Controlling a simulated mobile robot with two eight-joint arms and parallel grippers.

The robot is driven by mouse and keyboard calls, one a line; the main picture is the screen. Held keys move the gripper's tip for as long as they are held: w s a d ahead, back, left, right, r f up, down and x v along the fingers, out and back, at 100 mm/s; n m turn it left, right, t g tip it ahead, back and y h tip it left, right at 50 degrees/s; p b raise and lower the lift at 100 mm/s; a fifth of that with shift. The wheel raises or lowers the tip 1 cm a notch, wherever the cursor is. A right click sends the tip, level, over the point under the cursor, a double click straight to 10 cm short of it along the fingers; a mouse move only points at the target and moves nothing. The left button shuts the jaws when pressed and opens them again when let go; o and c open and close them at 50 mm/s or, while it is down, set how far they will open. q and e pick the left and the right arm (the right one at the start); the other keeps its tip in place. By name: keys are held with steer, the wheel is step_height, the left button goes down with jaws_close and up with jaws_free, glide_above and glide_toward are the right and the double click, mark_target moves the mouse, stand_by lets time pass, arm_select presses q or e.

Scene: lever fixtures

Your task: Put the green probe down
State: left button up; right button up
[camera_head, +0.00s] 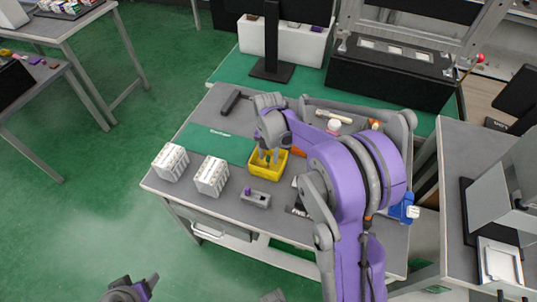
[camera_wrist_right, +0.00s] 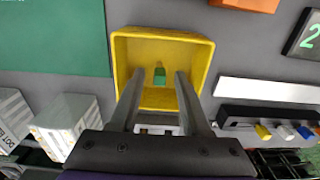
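The yellow bin (camera_head: 255,170) sits on the grey workbench; it also shows in the right wrist view (camera_wrist_right: 204,60). The small green probe (camera_wrist_right: 160,75) is inside the bin, between my right fingertips but with a gap on each side. My right gripper (camera_head: 269,157) points down over the bin; its two fingers also show in the right wrist view (camera_wrist_right: 160,80). They are apart and do not appear to touch the probe. Whether the probe rests on the bin floor is hard to tell. My left gripper (camera_head: 132,290) is at the bottom left, off the bench, mostly cut off.
Two white boxes (camera_head: 170,162) (camera_head: 211,176) stand left of the bin. A grey fixture with a purple knob (camera_head: 257,197) is in front of it. A green mat (camera_head: 214,143) lies behind left. A monitor stand (camera_head: 271,68) is at the back.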

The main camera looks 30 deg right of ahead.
mark_target(269, 157)
steer(key=shift+r, duration=0.3)
step_height(269, 157, up, 11)
steer(key=p, duration=0.1)
arm_select(q)
steer(key=shift+w+r, duration=0.2)
steer(key=shift+r, duration=0.4)
arm_select(e)
steer(key=s+a+f+m+t, duration=0.1)
steer(key=s+a+m, duration=0.4)
steer(key=s+m, duration=0.6)
steer(key=s+a+f+m+t, duration=0.2)
steer(key=s+a+m+t, duration=0.2)
steer(key=s+m, duration=0.6)
steer(key=a+m, duration=0.1)
steer(key=m, duration=0.4)
steer(key=shift+s+a, duration=0.2)
steer(key=shift+s, duration=0.2)
arm_select(q)
steer(key=shift+c, duration=1.2)
steer(key=shift+d, duration=0.15)
arm_select(e)
steer(key=shift+d, duration=0.15)
